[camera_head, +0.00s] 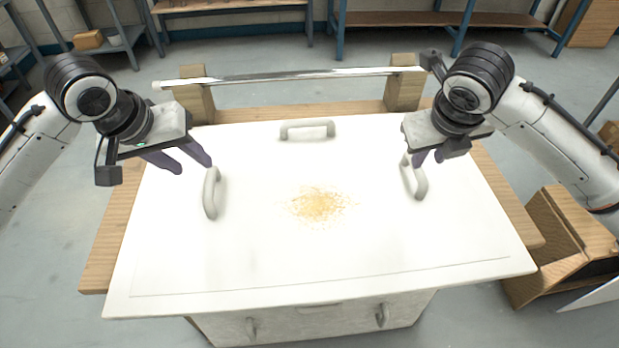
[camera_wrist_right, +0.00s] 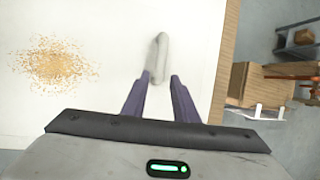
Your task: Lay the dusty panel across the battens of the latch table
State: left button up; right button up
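The dusty panel (camera_head: 330,245) is a large white board lying flat over a wooden table (camera_head: 112,235). A patch of yellow-brown dust (camera_head: 318,204) lies near its middle, also in the right wrist view (camera_wrist_right: 52,66). It has a left handle (camera_head: 211,194), a right handle (camera_head: 418,182) and a back handle (camera_head: 307,129). My left gripper (camera_head: 182,163) is open and empty, above the panel just left of the left handle. My right gripper (camera_head: 430,157) is open over the right handle, whose bar (camera_wrist_right: 158,56) lines up between the fingertips in the right wrist view. Battens are hidden.
A metal bar (camera_head: 290,76) spans two wooden posts (camera_head: 195,94) behind the panel. A white cabinet (camera_head: 315,325) with handles shows below the front edge. A wooden crate (camera_head: 565,235) stands at the right. Shelves line the back wall. The panel's front half is clear.

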aim_at(210, 174)
jog(key=shift+f, duration=0.1)
